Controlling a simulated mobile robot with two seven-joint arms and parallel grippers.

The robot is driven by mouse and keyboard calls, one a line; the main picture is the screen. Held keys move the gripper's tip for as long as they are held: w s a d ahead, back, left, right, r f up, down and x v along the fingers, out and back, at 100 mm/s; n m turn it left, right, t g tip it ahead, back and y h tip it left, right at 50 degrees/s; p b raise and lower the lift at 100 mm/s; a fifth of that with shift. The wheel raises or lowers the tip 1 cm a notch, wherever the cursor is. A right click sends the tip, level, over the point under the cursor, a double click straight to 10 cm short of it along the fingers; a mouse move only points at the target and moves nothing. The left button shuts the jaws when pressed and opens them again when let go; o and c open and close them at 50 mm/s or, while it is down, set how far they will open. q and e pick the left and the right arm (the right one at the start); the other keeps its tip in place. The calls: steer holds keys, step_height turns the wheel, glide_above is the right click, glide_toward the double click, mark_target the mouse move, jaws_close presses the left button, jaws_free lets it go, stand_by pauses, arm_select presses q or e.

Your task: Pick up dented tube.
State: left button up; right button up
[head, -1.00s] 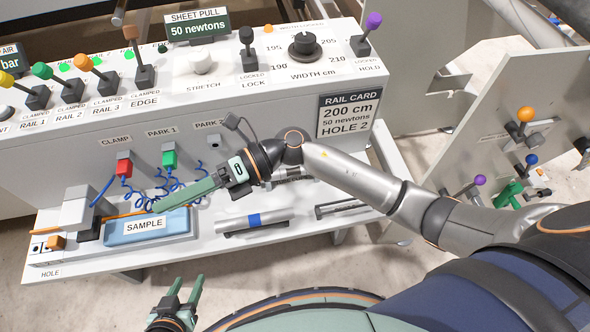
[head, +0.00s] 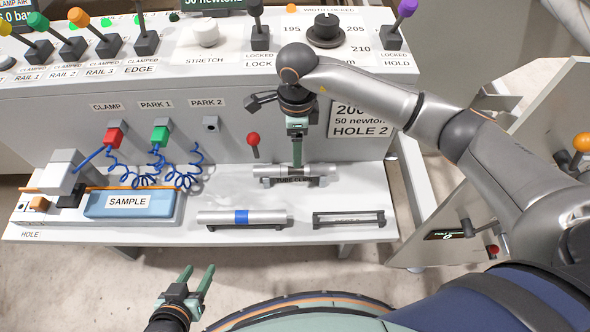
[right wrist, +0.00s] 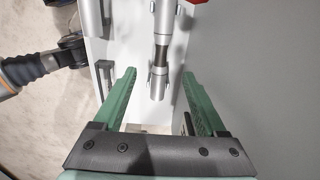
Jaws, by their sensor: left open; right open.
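A silver tube (head: 322,170) lies in a cradle (head: 288,182) on the white bench. A second silver tube (head: 268,216) with a blue band lies nearer the front, on the left. I cannot make out a dent on either. My right gripper (head: 297,165) points down over the cradled tube. In the right wrist view its fingers (right wrist: 160,76) are apart, with the cradled tube (right wrist: 161,20) showing between and beyond them; its middle is dark. Contact cannot be told. My left gripper (head: 199,270) is open and empty in front of the bench.
A red-knobbed lever (head: 253,139) stands just left of the cradle. A blue sample block (head: 128,203) lies at left, below coiled blue hoses (head: 187,172). The control panel rises behind.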

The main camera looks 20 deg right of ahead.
mark_target(294, 171)
steer(key=f, duration=0.4)
steer(key=f+b, duration=0.1)
steer(key=f, duration=0.3)
steer(key=shift+w+a+f, duration=0.15)
steer(key=shift+a+f, duration=0.05)
steer(key=shift+f, duration=0.2)
steer(key=shift+c, duration=0.3)
jaws_close()
